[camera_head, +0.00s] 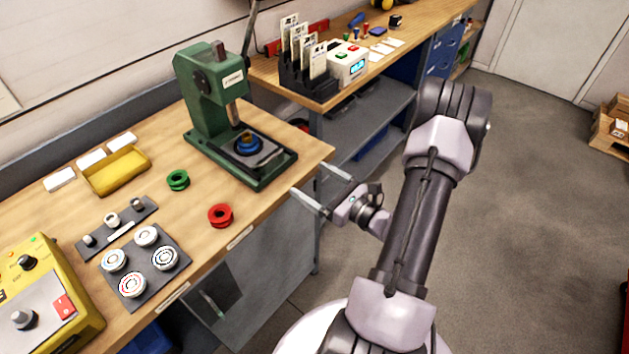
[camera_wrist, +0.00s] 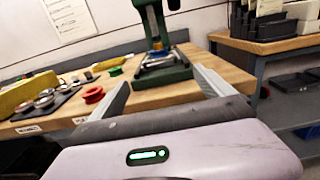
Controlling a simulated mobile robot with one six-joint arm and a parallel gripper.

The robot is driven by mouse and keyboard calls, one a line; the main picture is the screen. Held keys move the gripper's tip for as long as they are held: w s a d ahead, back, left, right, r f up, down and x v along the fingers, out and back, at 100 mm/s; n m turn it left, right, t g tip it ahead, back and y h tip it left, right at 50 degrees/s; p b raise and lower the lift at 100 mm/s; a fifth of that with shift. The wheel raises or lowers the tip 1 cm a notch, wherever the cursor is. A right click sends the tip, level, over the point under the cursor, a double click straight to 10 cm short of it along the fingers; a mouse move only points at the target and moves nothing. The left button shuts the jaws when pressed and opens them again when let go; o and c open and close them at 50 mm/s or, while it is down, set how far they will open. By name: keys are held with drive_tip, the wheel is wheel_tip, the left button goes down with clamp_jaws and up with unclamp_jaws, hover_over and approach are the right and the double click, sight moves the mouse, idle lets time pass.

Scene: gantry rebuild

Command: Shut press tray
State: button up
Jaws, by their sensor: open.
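The green press (camera_head: 210,85) stands near the right end of the wooden bench, with its column and ram over its base. The dark press tray (camera_head: 268,155) lies in the green base and reaches forward from under the ram. A blue round part with a brass-coloured top (camera_head: 248,142) sits on it. How far out the tray stands is hard to tell. My gripper (camera_head: 313,181) is open and empty, just off the bench's front edge, with its fingers toward the press. In the wrist view the press base (camera_wrist: 165,76) shows beyond and between my fingers.
A green spool (camera_head: 178,180) and a red spool (camera_head: 220,215) lie left of the press. Further left are a yellow bin (camera_head: 118,172), a pad with several round dials (camera_head: 150,282) and a yellow control box (camera_head: 45,300). A second bench (camera_head: 310,98) stands behind.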

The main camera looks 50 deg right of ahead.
drive_tip(key=a+r+g+p, duration=0.1)
drive_tip(key=p, duration=0.1)
drive_tip(key=r+g+p, duration=0.1)
drive_tip(key=r+p, duration=0.1)
drive_tip(key=p, duration=0.1)
drive_tip(key=a+r+g+p, duration=0.1)
drive_tip(key=g+p, duration=0.1)
drive_tip(key=p, duration=0.1)
drive_tip(key=shift+s+a+r, duration=0.1)
drive_tip(key=shift+a+r, duration=0.25)
drive_tip(key=c, duration=1.1)
drive_tip(key=shift+s+a+f+g+p, duration=0.3)
drive_tip(key=shift+s+a+g+p, duration=0.3)
drive_tip(key=shift+g, duration=0.4)
drive_tip(key=c, duration=0.7)
drive_tip(key=b+x, duration=0.1)
drive_tip(key=x, duration=0.5)
drive_tip(key=b+x, duration=0.1)
drive_tip(key=x, duration=0.3)
drive_tip(key=shift+s+d+f+b, duration=0.1)
drive_tip(key=shift+d+f+b, duration=0.2)
drive_tip(key=shift+f, duration=0.15)
clamp_jaws()
drive_tip(key=shift+w+r, duration=0.4)
drive_tip(key=shift+w, duration=0.2)
drive_tip(key=shift+w+r, duration=0.4)
drive_tip(key=shift+w, duration=0.2)
drive_tip(key=shift+w+r, duration=0.35)
drive_tip(key=shift+w, duration=0.15)
drive_tip(key=shift+w, duration=0.1)
